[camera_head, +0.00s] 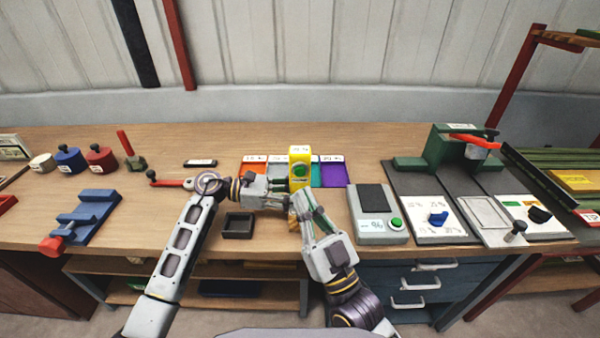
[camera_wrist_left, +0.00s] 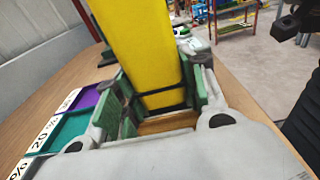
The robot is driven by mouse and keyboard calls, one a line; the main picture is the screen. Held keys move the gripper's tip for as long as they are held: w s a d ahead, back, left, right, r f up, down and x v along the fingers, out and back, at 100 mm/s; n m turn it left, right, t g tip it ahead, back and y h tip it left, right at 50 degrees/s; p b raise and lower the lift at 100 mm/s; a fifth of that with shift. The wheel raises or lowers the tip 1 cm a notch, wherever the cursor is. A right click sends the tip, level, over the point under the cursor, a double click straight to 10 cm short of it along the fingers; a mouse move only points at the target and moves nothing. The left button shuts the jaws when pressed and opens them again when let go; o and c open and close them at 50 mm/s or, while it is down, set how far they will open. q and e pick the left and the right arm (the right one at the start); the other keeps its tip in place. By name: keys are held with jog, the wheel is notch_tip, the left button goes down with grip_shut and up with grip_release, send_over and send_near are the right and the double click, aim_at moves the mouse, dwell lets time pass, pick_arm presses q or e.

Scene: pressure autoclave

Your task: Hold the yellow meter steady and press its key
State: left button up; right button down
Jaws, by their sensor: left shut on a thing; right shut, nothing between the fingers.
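The yellow meter (camera_head: 299,153) stands upright near the middle of the bench, with a round green key (camera_head: 300,170) on its front. My left gripper (camera_head: 287,186) comes in from the left and is shut on the meter. In the left wrist view, the yellow body of the meter (camera_wrist_left: 145,45) sits between the green finger pads. My right gripper (camera_head: 300,203) is shut and empty, just in front of the meter and below the key. The two grippers are close together, and they hide the meter's lower part. I cannot tell whether they touch.
Coloured trays, orange (camera_head: 252,174) and purple (camera_head: 333,175) among them, flank the meter. A small dark open box (camera_head: 238,226) lies in front. A grey scale (camera_head: 377,215) with a green button stands to the right. A blue vise (camera_head: 88,215) is at the left.

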dwell(0.4)
pick_arm(q)
jog(key=o, duration=0.9)
jog(key=shift+c, duration=0.2)
jog(key=shift+a, duration=0.15)
jog(key=shift+a+r, duration=0.2)
jog(key=shift+a, duration=1.75)
jog(key=shift+a+r, duration=0.15)
jog(key=shift+a, duration=1.8)
jog(key=shift+a+r, duration=0.2)
jog(key=shift+a, duration=1.75)
jog(key=shift+r, duration=0.1)
notch_tip(320, 180, up, 9)
jog(key=p, duration=0.9)
jog(key=shift+r+p, duration=0.4)
jog(key=shift+p, duration=0.15)
